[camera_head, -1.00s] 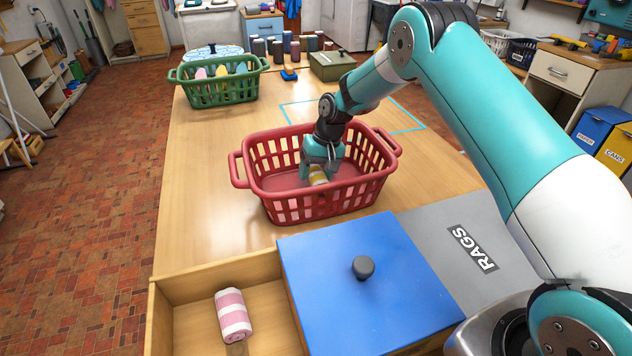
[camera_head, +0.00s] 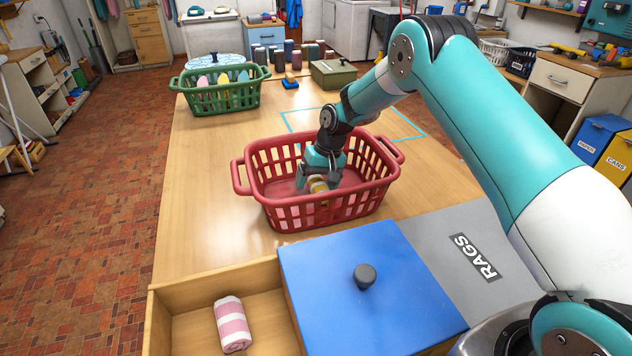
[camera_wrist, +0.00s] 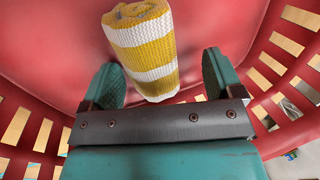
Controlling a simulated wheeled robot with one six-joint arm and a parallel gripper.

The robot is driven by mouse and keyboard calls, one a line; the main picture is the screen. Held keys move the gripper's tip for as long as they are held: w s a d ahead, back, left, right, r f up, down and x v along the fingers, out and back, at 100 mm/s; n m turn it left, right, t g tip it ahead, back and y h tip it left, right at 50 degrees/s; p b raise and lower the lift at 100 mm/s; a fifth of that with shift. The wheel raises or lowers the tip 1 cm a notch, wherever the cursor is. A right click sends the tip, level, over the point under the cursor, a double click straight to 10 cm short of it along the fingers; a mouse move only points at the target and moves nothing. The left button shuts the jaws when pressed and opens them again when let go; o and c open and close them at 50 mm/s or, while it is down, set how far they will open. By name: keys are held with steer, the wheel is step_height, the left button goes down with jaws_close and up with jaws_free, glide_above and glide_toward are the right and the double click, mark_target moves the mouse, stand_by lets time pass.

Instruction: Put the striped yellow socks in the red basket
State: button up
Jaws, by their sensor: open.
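The striped yellow socks (camera_wrist: 146,52), a rolled yellow-and-white bundle, lie inside the red basket (camera_head: 318,216). They also show in the head view (camera_head: 318,184), partly hidden by my gripper (camera_head: 322,182). In the wrist view my gripper (camera_wrist: 162,75) is open, with one finger on each side of the near end of the socks and a gap visible at each side. The red basket's floor and slotted walls surround the socks and fingers in the wrist view. Whether the socks touch the basket floor all along is hard to tell.
A pink-and-white rolled bundle (camera_head: 232,324) lies in the open wooden compartment (camera_head: 178,338) at the front. A blue lid (camera_head: 350,300) with a dark knob is beside it, and a grey RAGS panel (camera_head: 500,240) lies right. A green basket (camera_head: 215,98) stands at the back left.

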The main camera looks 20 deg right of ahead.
steer(key=a+p+v, duration=0.1)
steer(key=p+v, duration=0.6)
steer(key=v, duration=0.6)
steer(key=s+a+r+n, duration=0.1)
steer(key=s+a+r, duration=0.2)
steer(key=s+r, duration=0.35)
steer(key=s+a+r+n, duration=0.2)
steer(key=s+a+r, duration=0.1)
steer(key=s+r, duration=0.3)
steer(key=s+a+r+n, duration=0.1)
steer(key=s+r, duration=0.1)
steer(key=s, duration=0.6)
steer(key=s+a+r+n, duration=0.1)
steer(key=s+r, duration=0.2)
steer(key=s, duration=0.6)
steer(key=s+a+r+n+y, duration=0.1)
steer(key=s+r+n, duration=0.1)
steer(key=s, duration=0.7)
steer(key=shift+s+r, duration=0.2)
steer(key=shift+r, duration=0.25)
steer(key=shift+c, duration=0.5)
